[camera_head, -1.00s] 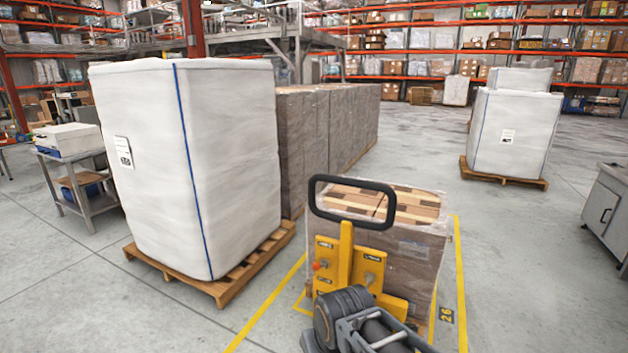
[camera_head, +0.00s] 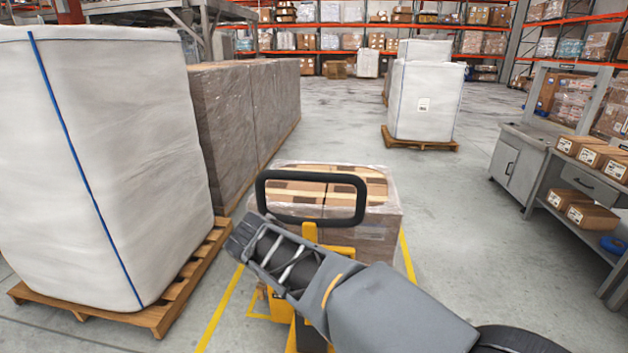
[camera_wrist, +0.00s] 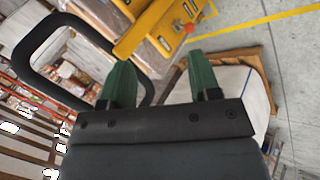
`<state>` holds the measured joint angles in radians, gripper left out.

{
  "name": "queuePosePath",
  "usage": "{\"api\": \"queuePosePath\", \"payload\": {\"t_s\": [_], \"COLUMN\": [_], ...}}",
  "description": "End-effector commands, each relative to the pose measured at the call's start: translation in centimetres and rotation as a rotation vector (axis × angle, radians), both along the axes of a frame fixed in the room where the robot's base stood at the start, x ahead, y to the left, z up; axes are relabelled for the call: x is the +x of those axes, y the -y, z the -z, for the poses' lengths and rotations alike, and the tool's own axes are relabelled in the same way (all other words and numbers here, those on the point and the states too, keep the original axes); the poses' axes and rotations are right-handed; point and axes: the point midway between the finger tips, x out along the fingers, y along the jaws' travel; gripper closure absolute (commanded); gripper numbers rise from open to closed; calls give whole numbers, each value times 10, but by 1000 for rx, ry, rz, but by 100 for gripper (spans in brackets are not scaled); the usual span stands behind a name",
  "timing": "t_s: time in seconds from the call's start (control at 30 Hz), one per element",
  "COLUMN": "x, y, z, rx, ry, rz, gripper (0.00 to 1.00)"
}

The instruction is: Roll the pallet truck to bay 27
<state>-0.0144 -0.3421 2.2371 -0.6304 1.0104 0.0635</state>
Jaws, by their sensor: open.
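The yellow pallet truck (camera_head: 310,233) stands in front of me, partly hidden behind my arm. Its black loop handle (camera_head: 312,174) is upright, and a wrapped load of brown boxes (camera_head: 385,208) sits just beyond it. In the wrist view my gripper (camera_wrist: 160,78) is open, its two green fingers apart with nothing held between them. The black handle (camera_wrist: 25,62) shows there at the left, and one finger overlaps it in the picture; I cannot tell whether they touch. The truck's yellow body (camera_wrist: 155,25) is at the top. No number 27 is visible.
A tall white wrapped load (camera_head: 120,150) on a wooden pallet (camera_head: 165,312) stands close on the left, with brown wrapped stacks (camera_head: 250,105) behind. Yellow floor lines (camera_head: 220,312) flank the truck. Another white load (camera_head: 425,100) stands farther back. A workbench (camera_head: 570,205) is at right; floor between is clear.

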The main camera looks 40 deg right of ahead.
Motion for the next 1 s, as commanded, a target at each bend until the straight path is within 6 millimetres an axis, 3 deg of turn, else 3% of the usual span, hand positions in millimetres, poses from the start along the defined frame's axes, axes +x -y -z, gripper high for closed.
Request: {"api": "queuePosePath", "payload": {"t_s": [0.2,0.33,0.5,0.67,1.0], "x": [67,95,116,126,151], "y": [46,59,67,83,141], "z": [-51,-79,-102,-107,-95], "rx": [-453,-649,-796,-834,-832], "ry": [11,30,49,53,51], "rz": [-64,-82,-90,-90,-90], "gripper": [43,43,43,43,43]}}
